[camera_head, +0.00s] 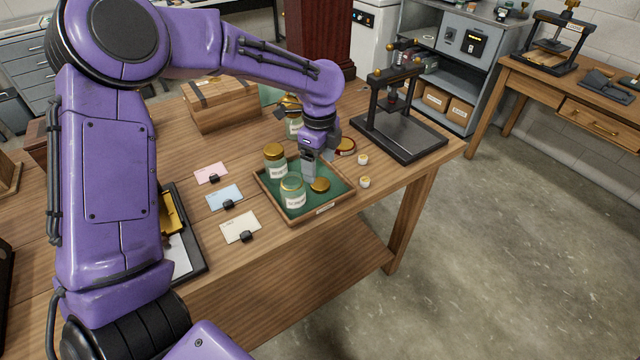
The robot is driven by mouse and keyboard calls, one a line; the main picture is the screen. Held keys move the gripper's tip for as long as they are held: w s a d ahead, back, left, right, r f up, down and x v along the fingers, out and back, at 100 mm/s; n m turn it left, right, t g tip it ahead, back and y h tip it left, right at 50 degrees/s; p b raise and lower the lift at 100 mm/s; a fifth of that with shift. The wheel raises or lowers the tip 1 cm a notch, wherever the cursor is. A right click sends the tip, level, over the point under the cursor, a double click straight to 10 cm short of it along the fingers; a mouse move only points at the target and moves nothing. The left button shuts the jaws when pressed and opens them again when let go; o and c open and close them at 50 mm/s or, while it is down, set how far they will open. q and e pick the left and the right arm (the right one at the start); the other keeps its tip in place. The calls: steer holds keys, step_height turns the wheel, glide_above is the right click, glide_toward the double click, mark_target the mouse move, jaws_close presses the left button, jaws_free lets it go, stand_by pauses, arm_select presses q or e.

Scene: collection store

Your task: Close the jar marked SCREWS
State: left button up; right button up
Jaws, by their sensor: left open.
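A wooden tray with a green lining (331,206) stands near the table's front edge. In it stands a glass jar (292,194) with a pale label and a greenish, apparently open top. A flat gold lid (319,185) lies on the lining just right of that jar. A second jar (275,160) with a gold lid on it stands behind, to the left. The label words are too small to read. My left gripper (309,178) is open and points down over the tray, just behind and above the loose lid. Its fingertips look empty. My right gripper is out of view.
Another jar (293,127) stands behind my left wrist, partly hidden. A red and gold round piece (345,146) and two small pots (363,160) lie right of the tray. A black press (400,135), a wooden box (222,106) and several cards (224,197) surround it.

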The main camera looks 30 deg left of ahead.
mark_target(320, 183)
arm_select(q)
step_height(320, 183, down, 5)
steer(key=shift+w+f, duration=0.1)
steer(key=shift+f, duration=0.05)
stand_by(0.4)
steer(key=shift+c, duration=0.3)
steer(key=c, duration=1)
